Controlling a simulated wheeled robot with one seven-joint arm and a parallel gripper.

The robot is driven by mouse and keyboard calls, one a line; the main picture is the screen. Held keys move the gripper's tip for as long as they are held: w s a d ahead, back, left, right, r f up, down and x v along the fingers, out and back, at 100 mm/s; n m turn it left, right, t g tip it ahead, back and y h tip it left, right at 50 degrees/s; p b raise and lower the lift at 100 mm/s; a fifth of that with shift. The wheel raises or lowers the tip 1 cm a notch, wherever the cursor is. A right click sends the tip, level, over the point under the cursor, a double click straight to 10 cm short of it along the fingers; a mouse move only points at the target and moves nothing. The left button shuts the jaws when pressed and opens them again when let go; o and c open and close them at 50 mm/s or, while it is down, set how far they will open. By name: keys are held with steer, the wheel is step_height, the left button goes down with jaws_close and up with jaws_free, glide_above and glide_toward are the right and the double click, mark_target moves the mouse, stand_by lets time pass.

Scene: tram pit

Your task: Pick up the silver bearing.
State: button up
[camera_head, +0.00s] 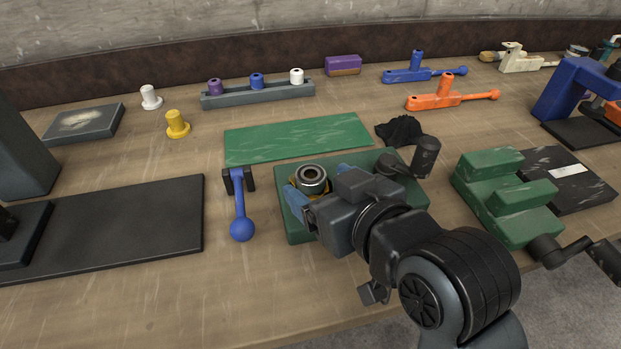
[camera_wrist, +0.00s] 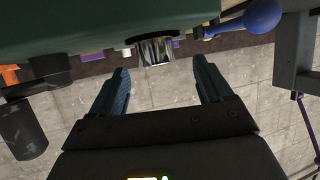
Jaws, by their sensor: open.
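The silver bearing (camera_head: 311,178) is a short ring with a dark bore. It sits at a yellow part (camera_head: 293,190) on the green block (camera_head: 290,234). In the wrist view the bearing (camera_wrist: 157,51) shows beyond and roughly between my fingertips, under the dark green edge. My gripper (camera_head: 320,184) is open, with one blue finger on each side near the bearing. In the wrist view my gripper (camera_wrist: 160,72) has nothing between its fingers. I cannot tell whether a finger touches the bearing. My wrist hides much of the green block.
A blue ball lever (camera_head: 241,228) stands just left of the green block. A dark crank handle (camera_head: 425,158) rises close to my wrist on the right. A green stepped block (camera_head: 505,195) stands further right. A flat green mat (camera_head: 298,138) lies behind.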

mark_target(313, 176)
steer(key=x, duration=0.5)
steer(key=shift+d, duration=0.2)
steer(key=shift+c, duration=0.2)
steer(key=c, duration=1)
steer(key=shift+c, duration=0.5)
steer(key=shift+r, duration=0.1)
